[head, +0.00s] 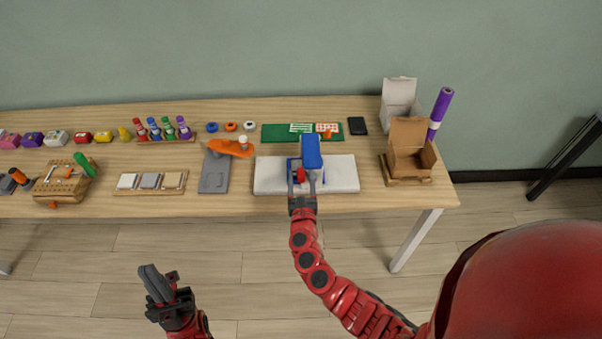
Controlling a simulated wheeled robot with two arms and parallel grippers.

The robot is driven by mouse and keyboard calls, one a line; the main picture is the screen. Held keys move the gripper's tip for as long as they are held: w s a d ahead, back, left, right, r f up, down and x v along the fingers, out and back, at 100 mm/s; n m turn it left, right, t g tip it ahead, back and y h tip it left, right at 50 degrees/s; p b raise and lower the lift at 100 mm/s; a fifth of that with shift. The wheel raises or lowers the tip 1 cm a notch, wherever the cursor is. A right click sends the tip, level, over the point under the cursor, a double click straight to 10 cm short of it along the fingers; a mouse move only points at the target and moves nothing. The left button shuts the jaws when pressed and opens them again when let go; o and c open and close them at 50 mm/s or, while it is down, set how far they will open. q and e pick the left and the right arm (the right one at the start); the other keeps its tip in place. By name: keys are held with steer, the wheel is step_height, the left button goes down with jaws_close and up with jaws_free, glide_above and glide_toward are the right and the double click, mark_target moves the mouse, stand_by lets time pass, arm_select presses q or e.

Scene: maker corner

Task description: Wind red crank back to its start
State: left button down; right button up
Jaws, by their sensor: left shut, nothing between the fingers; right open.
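The red crank (301,175) is a small red piece on the front of a blue device (311,152). The device stands on a white base (343,174) near the front edge of the table. My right gripper (301,180) is open at the device, its fingers on either side of the red crank. Whether they touch it I cannot tell, and the fingers partly hide the crank. My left gripper (158,283) is shut and empty, low in front of the table and away from everything on it.
Left of the base, a grey plate (214,176) carries an orange lever (228,148). An open cardboard box (408,160) stands at right, beside a purple roll (440,108). A green mat (275,133) lies behind. Several small coloured items and tool blocks fill the table's left.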

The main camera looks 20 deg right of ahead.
steer(key=shift+w+d, duration=0.2)
steer(key=shift+w, duration=0.45)
jaws_close()
steer(key=shift+a+f, duration=0.1)
steer(key=shift+f, duration=0.05)
stand_by(0.9)
